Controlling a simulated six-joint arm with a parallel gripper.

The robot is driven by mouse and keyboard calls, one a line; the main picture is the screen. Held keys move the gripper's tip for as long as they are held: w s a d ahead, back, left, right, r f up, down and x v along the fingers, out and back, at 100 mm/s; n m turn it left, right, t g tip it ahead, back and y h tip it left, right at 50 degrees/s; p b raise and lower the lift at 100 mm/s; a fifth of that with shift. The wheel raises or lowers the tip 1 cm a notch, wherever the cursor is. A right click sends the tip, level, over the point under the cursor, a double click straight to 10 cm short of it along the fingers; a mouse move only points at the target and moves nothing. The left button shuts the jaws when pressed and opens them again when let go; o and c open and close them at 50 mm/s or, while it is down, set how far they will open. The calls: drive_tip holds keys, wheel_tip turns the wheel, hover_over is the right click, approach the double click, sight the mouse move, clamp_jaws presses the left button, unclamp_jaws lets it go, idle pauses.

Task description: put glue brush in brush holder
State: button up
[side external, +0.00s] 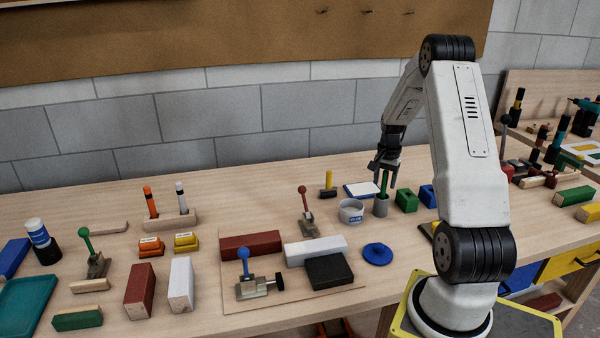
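A thin green handle, seemingly the glue brush (384,183), stands upright with its lower end inside a small grey cup (381,208), which looks like the brush holder. The brush's lower end is hidden by the cup wall. My gripper (384,169) points down directly above the cup, with its fingers at the top of the green handle. At this size I cannot tell whether the fingers press on the handle or stand apart from it. A white pot with a blue label (351,212) stands just left of the cup.
A green block (406,199) and a blue block (428,195) stand close right of the cup. A white pad with blue edges (362,190) lies behind it. A blue round lid (377,254) lies in front. Toggle clamps and painted battens (250,246) fill the board at left.

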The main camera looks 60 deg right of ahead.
drive_tip(key=shift+r, duration=0.1)
wheel_tip(320, 180, up, 12)
drive_tip(key=shift+r, duration=0.1)
idle(0.8)
idle(0.4)
drive_tip(key=w+a+f+n, duration=0.1)
drive_tip(key=w+a+n, duration=0.2)
drive_tip(key=a, duration=0.4)
drive_tip(key=w+a+f+n+t, duration=0.1)
drive_tip(key=w+a+n, duration=0.15)
drive_tip(key=a, duration=0.45)
drive_tip(key=w+a+f+n, duration=0.1)
drive_tip(key=w+a+n, duration=0.25)
drive_tip(key=a, duration=0.25)
drive_tip(key=s+a+f+n, duration=0.1)
drive_tip(key=a+n, duration=0.2)
drive_tip(key=a, duration=0.4)
drive_tip(key=s+a+f+n+t, duration=0.1)
drive_tip(key=s+a+f+n, duration=0.1)
drive_tip(key=a, duration=0.6)
drive_tip(key=s+a+f+n, duration=0.2)
drive_tip(key=a+n, duration=0.2)
drive_tip(key=a, duration=0.3)
drive_tip(key=shift+s+a+t, duration=0.15)
drive_tip(key=shift+t, duration=0.15)
